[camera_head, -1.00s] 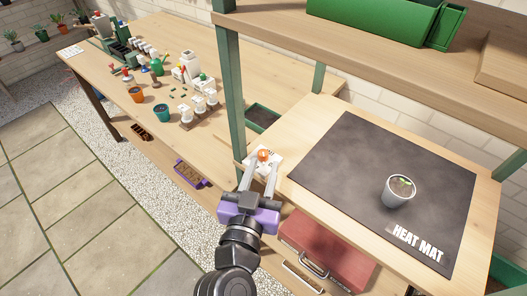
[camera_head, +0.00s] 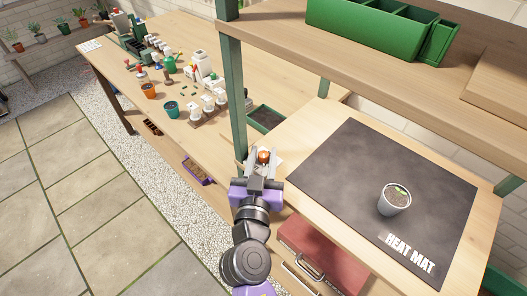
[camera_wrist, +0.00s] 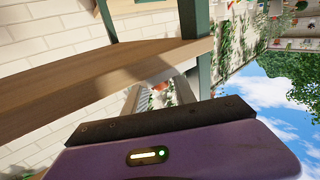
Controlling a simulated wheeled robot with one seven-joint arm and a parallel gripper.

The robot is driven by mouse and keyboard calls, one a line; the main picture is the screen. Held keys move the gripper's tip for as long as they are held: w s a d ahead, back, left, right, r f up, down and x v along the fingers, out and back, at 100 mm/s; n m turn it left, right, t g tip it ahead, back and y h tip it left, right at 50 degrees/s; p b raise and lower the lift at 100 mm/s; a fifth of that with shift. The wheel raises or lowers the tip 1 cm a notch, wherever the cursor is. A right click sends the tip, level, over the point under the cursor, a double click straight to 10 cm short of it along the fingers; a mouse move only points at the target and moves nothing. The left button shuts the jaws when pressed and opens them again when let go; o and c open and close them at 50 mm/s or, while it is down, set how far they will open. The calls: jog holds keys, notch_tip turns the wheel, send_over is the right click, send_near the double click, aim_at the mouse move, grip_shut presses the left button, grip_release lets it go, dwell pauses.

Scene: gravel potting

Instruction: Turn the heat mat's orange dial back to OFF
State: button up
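The orange dial (camera_head: 264,156) sits on a pale control box at the left edge of the shelf that bears the heat mat. My gripper (camera_head: 263,161) is open, with one finger on each side of the dial and a gap visible between. In the wrist view a bit of the orange dial (camera_wrist: 160,87) shows between the two fingers (camera_wrist: 160,95). Contact with the dial cannot be made out. The dial's setting and any OFF mark are too small to read. The dark heat mat (camera_head: 340,175) lies flat to the right.
A green post (camera_head: 238,100) rises close to my gripper's left, and an upper shelf (camera_head: 400,70) overhangs behind. A red case (camera_head: 310,252) is below. A long bench (camera_head: 190,85) with pots and bottles extends left.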

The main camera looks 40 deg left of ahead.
jog(key=shift+w+a, duration=0.15)
jog(key=shift+w, duration=0.15)
grip_shut()
